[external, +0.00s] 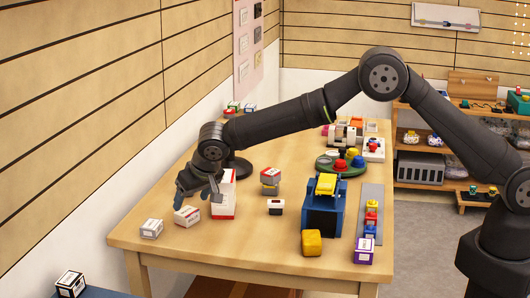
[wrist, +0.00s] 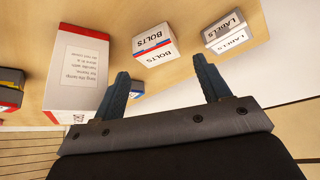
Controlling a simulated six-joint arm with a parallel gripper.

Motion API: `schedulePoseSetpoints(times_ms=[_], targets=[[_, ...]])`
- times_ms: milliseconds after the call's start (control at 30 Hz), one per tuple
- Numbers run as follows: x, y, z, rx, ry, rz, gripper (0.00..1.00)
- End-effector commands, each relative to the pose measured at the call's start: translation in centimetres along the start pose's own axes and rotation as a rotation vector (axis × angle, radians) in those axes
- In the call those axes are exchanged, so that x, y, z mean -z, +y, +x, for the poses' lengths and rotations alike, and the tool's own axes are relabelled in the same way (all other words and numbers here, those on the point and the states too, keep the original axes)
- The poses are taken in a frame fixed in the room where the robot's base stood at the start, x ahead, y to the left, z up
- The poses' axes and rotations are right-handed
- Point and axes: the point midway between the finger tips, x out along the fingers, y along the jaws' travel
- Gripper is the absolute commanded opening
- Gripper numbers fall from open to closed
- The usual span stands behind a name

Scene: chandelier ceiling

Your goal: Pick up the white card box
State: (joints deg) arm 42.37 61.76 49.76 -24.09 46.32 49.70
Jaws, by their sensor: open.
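Three white card boxes are near my gripper (external: 198,198), and I cannot tell which one the task names. A small box marked BOLTS (external: 187,216), with a red and blue stripe, sits on the table just below my fingers. It also shows in the wrist view (wrist: 155,44), ahead of the gap between the fingertips. My gripper (wrist: 163,80) is open and empty.
Small stacked boxes (external: 270,180) and a small dark-and-white item (external: 276,207) stand further right. A blue holder (external: 322,215), a yellow block (external: 312,243) and a purple box (external: 363,251) are beyond. The wall runs along the table's left side. The table front is clear.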

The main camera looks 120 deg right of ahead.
Motion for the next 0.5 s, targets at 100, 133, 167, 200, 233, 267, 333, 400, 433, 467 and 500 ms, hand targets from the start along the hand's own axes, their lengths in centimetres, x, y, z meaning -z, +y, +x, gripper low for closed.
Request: schedulePoseSetpoints(times_ms=[100,133,167,200,233,267,333,400,433,467,500], targets=[[0.0,0.0,0.6,0.000,0.000,0.001,0.69],[0.0,0.0,0.8,0.000,0.000,0.001,0.69],[0.0,0.1,1.0,0.000,0.000,0.001,0.69],[0.0,0.1,1.4,-0.001,-0.001,0.001,0.69],[0.1,0.2,1.8,-0.001,-0.001,0.001,0.69],[0.1,0.2,2.3,-0.001,-0.001,0.001,0.69],[0.2,0.4,3.4,-0.002,-0.001,0.002,0.69],[0.2,0.4,4.3,-0.001,-0.001,0.001,0.69],[0.2,0.4,4.6,-0.001,0.000,0.001,0.69],[0.2,0.4,4.9,-0.001,0.000,0.001,0.69],[0.2,0.4,5.3,-0.001,0.000,0.001,0.69]])
